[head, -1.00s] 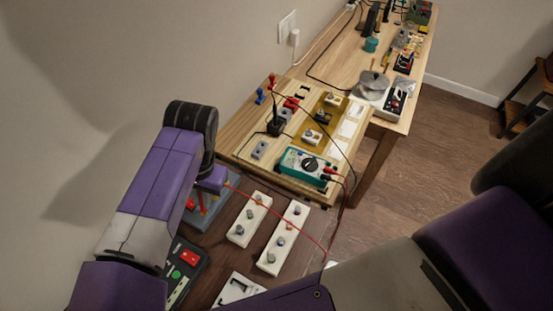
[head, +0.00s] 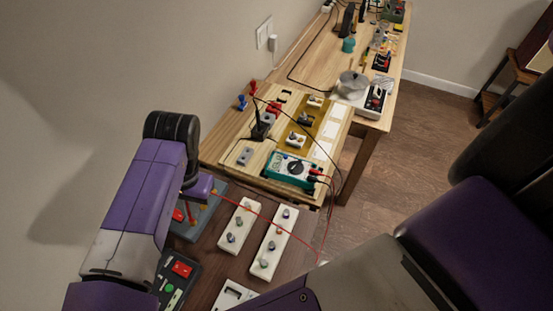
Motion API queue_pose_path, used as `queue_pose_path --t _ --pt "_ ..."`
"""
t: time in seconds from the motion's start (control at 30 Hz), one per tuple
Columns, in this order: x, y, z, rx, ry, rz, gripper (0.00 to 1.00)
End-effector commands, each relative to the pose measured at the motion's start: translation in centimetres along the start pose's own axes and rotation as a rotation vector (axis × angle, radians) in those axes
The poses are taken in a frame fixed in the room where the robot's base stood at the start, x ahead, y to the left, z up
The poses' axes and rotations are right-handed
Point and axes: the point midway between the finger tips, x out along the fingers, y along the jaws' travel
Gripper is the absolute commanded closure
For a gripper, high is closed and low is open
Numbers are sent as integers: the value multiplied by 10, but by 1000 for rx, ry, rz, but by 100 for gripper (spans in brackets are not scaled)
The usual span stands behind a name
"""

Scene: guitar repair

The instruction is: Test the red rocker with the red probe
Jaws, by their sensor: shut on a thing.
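My gripper (head: 193,203) is at the end of the purple arm at left, low over a grey-blue board (head: 207,222). The arm's end mostly hides its fingers. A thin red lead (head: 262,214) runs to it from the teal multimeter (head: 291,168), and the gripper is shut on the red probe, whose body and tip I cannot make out. A red rocker-like part (head: 181,269) sits on a dark panel (head: 194,264) at lower left, beside a green button. Another red part (head: 178,215) shows on the grey-blue board, partly covered by the arm. I cannot tell whether the probe touches anything.
Two white strips with knobs, one left (head: 238,226) and one right (head: 273,243), stand right of the board. A white switch plate (head: 234,296) lies in front. A wooden bench (head: 314,72) with tools and cables runs behind. A wall closes the left side.

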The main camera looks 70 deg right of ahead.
Motion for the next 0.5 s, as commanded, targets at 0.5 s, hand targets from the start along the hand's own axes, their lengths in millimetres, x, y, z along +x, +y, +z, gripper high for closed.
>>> queue_pose_path --t 0.5 --pt "-45 -7 4 -1 1 -1 100"
